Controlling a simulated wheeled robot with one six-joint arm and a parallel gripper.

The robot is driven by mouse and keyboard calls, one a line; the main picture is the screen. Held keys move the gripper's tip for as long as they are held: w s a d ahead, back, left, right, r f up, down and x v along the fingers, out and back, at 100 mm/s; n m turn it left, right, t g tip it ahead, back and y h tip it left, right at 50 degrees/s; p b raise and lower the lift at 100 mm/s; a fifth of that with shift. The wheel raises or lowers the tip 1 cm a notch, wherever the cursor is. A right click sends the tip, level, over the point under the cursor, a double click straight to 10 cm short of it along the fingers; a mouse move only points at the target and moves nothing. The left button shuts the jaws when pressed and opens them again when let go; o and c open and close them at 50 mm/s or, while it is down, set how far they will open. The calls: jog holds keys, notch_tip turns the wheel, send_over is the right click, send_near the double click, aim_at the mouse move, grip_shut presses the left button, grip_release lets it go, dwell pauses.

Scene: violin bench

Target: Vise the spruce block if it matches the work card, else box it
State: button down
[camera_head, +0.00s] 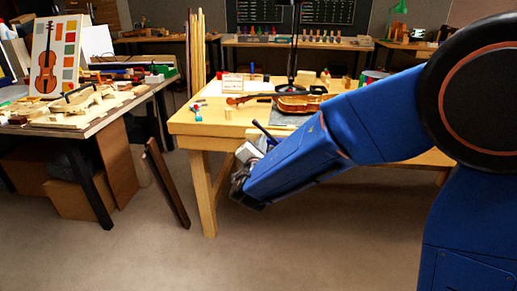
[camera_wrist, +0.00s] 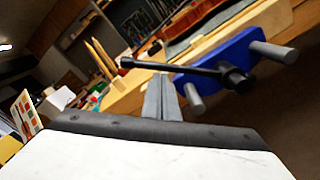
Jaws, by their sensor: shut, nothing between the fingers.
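My gripper (camera_wrist: 161,84) points toward the bench in the wrist view, its two grey fingers shut together and empty. A blue vise (camera_wrist: 236,62) with a black handle bar and grey rods is just beyond and right of the fingertips, at the bench edge. In the head view my arm hides most of the vise and the fingers. A small pale wooden block (camera_head: 228,113) stands on the near left of the bench; I cannot tell if it is the spruce block.
The wooden bench (camera_head: 190,124) carries a violin body (camera_head: 298,104) and a lamp. A left table (camera_head: 70,129) holds violin parts and a violin chart (camera_head: 56,58). A dark board (camera_head: 167,183) leans between the tables. The floor in front is clear.

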jog(key=shift+d+r+m, duration=0.45)
jog(key=shift+r+m, duration=0.1)
jog(key=shift+m, duration=0.15)
jog(key=shift+d+r, duration=0.45)
